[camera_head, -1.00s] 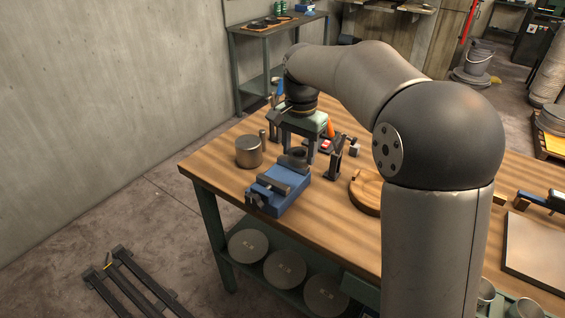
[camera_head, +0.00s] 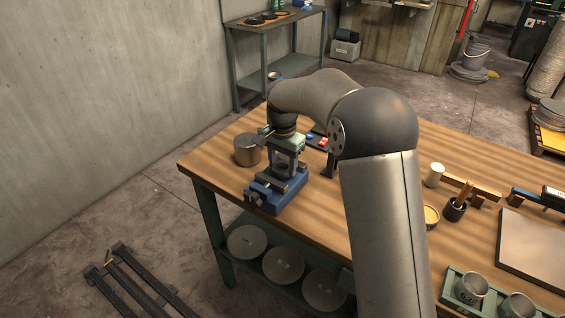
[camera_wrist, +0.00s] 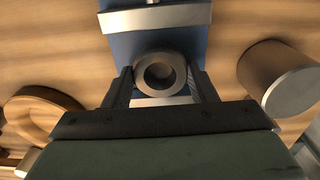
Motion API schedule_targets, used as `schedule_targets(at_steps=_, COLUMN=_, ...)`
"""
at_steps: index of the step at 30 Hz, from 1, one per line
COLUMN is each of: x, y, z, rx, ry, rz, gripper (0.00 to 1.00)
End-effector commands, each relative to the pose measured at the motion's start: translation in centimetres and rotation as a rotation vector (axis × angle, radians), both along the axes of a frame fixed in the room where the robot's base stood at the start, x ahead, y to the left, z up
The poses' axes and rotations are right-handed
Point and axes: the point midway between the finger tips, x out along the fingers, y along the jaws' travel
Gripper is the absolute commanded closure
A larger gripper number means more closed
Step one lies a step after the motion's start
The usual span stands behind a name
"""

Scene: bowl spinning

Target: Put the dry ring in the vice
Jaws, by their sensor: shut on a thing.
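The dry ring (camera_wrist: 160,74) is a small grey ring with a round hole. My gripper (camera_wrist: 162,90) is shut on it, one finger on each side. The blue vice (camera_head: 262,199) stands at the near left corner of the table, and my gripper (camera_head: 284,170) is directly over it. In the wrist view the vice (camera_wrist: 125,46) lies below the ring, with a pale jaw (camera_wrist: 155,18) ahead of the ring and another pale part just behind it. I cannot tell whether the ring touches the vice.
A grey metal cylinder (camera_head: 247,150) stands left of the vice and shows at right in the wrist view (camera_wrist: 275,75). A round wooden piece (camera_wrist: 40,112) lies on the other side. A tray with metal cups (camera_head: 470,287) is at the near right.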

Motion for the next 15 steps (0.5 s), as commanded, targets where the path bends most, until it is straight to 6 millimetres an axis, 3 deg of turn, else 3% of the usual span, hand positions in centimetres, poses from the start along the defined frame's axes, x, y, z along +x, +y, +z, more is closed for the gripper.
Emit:
schedule_targets(at_steps=5, x=0.0, y=0.01, z=-0.35, rx=0.001, ry=-0.001, rz=0.0, gripper=0.81)
schedule_targets(at_steps=6, x=-0.01, y=0.0, z=-0.32, rx=0.0, ry=0.0, rz=0.0, gripper=0.4)
schedule_targets(at_steps=8, x=-0.02, y=0.0, z=-0.3, rx=0.001, ry=0.001, rz=0.0, gripper=0.27)
schedule_targets(at_steps=15, x=-0.01, y=0.0, z=-0.27, rx=0.001, ry=0.001, rz=0.0, gripper=0.27)
